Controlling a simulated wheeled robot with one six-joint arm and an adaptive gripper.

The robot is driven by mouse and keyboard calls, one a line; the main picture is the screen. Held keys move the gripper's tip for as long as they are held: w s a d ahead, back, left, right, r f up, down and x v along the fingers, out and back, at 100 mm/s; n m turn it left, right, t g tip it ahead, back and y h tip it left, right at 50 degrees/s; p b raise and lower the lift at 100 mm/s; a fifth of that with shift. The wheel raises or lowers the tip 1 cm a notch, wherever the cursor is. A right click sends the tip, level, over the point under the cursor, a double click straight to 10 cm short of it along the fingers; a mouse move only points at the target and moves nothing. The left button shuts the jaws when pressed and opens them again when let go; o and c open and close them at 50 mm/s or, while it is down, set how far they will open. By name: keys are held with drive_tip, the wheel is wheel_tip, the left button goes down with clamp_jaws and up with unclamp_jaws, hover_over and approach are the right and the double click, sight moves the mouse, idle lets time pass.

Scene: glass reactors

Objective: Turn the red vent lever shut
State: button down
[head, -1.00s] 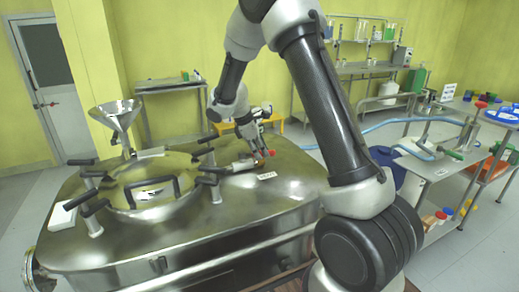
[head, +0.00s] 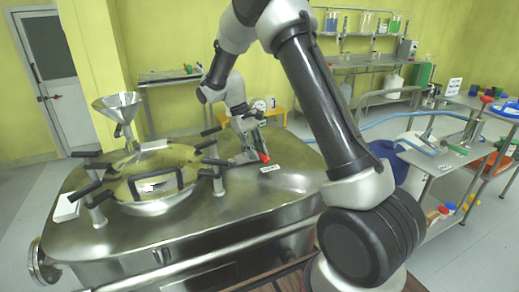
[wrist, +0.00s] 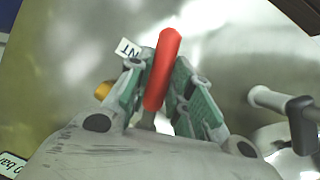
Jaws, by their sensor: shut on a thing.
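The red vent lever (wrist: 162,70) stands up between my gripper's fingers in the wrist view, slanting slightly right at its top. My gripper (wrist: 158,78) is shut on it, with the green-lined fingers on either side. In the head view the lever's red end (head: 264,157) shows at the front of my gripper (head: 256,146), low over the steel vessel lid. A white label plate (head: 270,168) lies just in front of it, and the letters "NT" show on the label (wrist: 127,47) in the wrist view. The lever's pivot is hidden by the fingers.
The steel reactor lid (head: 200,232) carries a round manway (head: 150,205) with several black-handled clamps, and a funnel (head: 118,106) behind it. A clamp handle (wrist: 275,98) stands close to my gripper on the right in the wrist view. The front of the lid is clear.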

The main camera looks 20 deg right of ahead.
drive_tip(key=shift+a+m+g+y, duration=0.2)
drive_tip(key=shift+a+m+y, duration=0.25)
drive_tip(key=shift+m, duration=0.45)
drive_tip(key=shift+a+m+g+y, duration=0.25)
drive_tip(key=shift+a+m, duration=0.35)
drive_tip(key=shift+m, duration=0.3)
drive_tip(key=c, duration=1.3)
unclamp_jaws()
drive_tip(key=shift+s, duration=0.1)
drive_tip(key=shift+r, duration=0.15)
drive_tip(key=v, duration=1.1)
drive_tip(key=shift+a+r, duration=0.1)
drive_tip(key=shift+r, duration=0.25)
